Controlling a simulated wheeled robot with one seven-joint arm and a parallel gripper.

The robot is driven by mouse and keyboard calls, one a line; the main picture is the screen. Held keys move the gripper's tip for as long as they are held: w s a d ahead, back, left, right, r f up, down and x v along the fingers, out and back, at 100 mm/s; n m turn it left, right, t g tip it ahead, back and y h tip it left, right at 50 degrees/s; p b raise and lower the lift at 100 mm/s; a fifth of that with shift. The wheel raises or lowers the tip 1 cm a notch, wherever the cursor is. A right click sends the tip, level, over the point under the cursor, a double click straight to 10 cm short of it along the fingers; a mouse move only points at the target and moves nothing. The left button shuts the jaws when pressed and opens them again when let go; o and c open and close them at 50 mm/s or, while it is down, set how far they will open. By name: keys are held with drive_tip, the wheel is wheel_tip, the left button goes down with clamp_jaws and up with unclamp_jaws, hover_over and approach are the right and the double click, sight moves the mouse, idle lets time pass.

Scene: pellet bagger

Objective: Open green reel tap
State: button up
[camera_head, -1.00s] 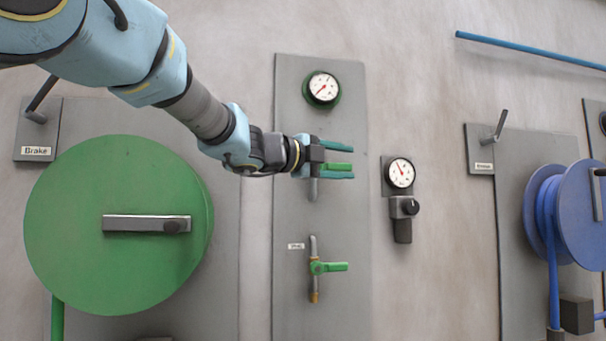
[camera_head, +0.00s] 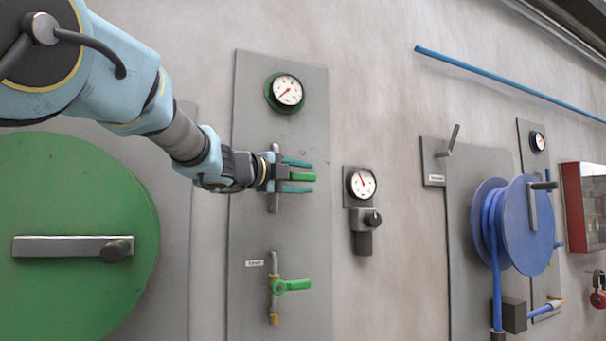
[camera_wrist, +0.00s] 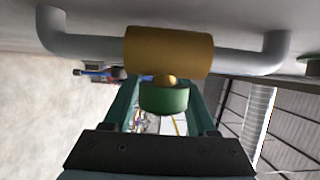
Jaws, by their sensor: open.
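A tap with a green lever (camera_head: 302,177) sits on the grey panel below the green-rimmed gauge; its lever points right. My gripper (camera_head: 299,176) is open, with one teal finger above the lever and one below it. Whether either finger touches it, I cannot tell. In the wrist view, the tap's brass body (camera_wrist: 168,50) sits on a grey pipe, and the green lever (camera_wrist: 163,98), seen end-on, lies between my fingers (camera_wrist: 160,105). A second tap with a green lever (camera_head: 293,285) is lower on the panel, beside a small label, its lever also pointing right.
A large green reel (camera_head: 75,205) with a grey crank is at left. A green-rimmed gauge (camera_head: 286,92) is above my gripper. A black gauge with a regulator knob (camera_head: 361,184) is close to its right. A blue reel (camera_head: 528,225) and a red cabinet (camera_head: 588,205) are further right.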

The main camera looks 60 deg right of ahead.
drive_tip(key=shift+s+d, duration=0.1)
drive_tip(key=shift+d, duration=0.05)
drive_tip(key=shift+c, duration=0.4)
clamp_jaws()
idle(1.0)
